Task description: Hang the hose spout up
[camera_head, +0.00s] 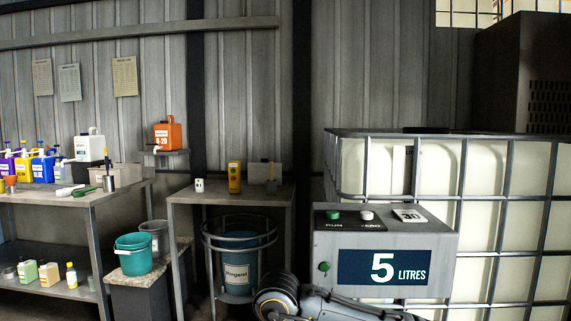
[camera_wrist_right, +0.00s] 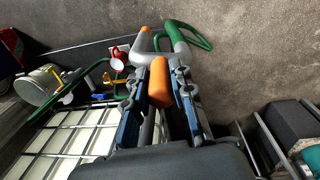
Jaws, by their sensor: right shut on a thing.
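The hose spout (camera_wrist_right: 143,48) shows in the right wrist view, with a grey body, an orange tip and an orange grip. A green hose (camera_wrist_right: 190,45) loops away from its far end. My right gripper (camera_wrist_right: 160,78) is shut on the spout, with the orange grip between its fingers. In the head view my right arm shows at the bottom edge, but its gripper and the spout are out of that picture. I cannot make out a hanger for the spout. My left gripper is not in view.
A control box (camera_head: 385,250) reading 5 LITRES stands before a caged white tank (camera_head: 485,170). A bench with a blue drum (camera_head: 240,262) beneath it stands at centre. A teal bucket (camera_head: 133,253) and a shelf of bottles are at left. A red valve (camera_wrist_right: 119,60) shows in the wrist view.

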